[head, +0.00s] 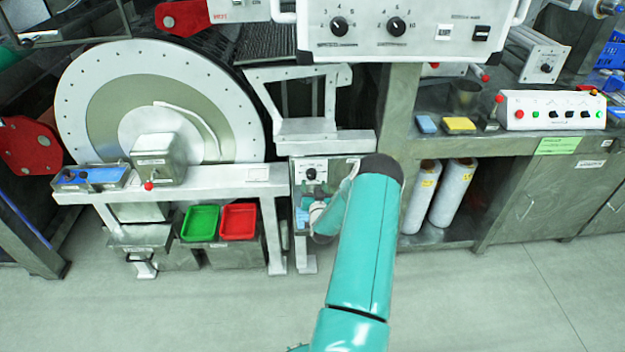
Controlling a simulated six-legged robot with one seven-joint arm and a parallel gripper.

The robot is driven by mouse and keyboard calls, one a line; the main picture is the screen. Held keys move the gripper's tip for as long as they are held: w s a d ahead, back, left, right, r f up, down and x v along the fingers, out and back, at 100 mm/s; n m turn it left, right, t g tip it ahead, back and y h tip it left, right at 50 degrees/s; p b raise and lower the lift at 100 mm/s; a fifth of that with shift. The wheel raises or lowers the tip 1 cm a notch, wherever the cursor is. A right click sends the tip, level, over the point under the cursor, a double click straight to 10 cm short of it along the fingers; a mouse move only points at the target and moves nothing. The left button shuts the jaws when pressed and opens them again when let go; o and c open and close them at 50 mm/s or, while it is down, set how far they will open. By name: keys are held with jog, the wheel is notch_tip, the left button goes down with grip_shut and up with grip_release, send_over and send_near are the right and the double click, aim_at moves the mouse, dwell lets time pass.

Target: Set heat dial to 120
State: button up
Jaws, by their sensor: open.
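A small panel (313,170) with one black dial (311,174) and a scale around it sits under the white frame, left of my teal arm. The scale numbers are too small to read. The white control box (400,52) at the top carries a left black knob (339,26) and a right black knob (396,27), both with numbered scales. No label that I can read tells which dial is for heat. My arm comes up from the bottom and bends down beside the small panel. My gripper's fingers cannot be made out; the arm hides that area.
A large white drum disc (75,100) stands at the left behind a pale bench rail (225,180). Green (200,222) and red (238,221) trays sit below. A white button box (550,110) is on the right bench, with white cylinders (453,192) underneath. The front floor is clear.

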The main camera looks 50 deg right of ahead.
aim_at(312, 177)
jog(key=shift+x, duration=2.1)
jog(key=c, duration=1)
jog(key=shift+m, duration=0.4)
jog(key=m, duration=0.3)
jog(key=shift+f+m+h, duration=0.1)
jog(key=shift+m+h, duration=0.2)
jog(key=shift+m, duration=2.3)
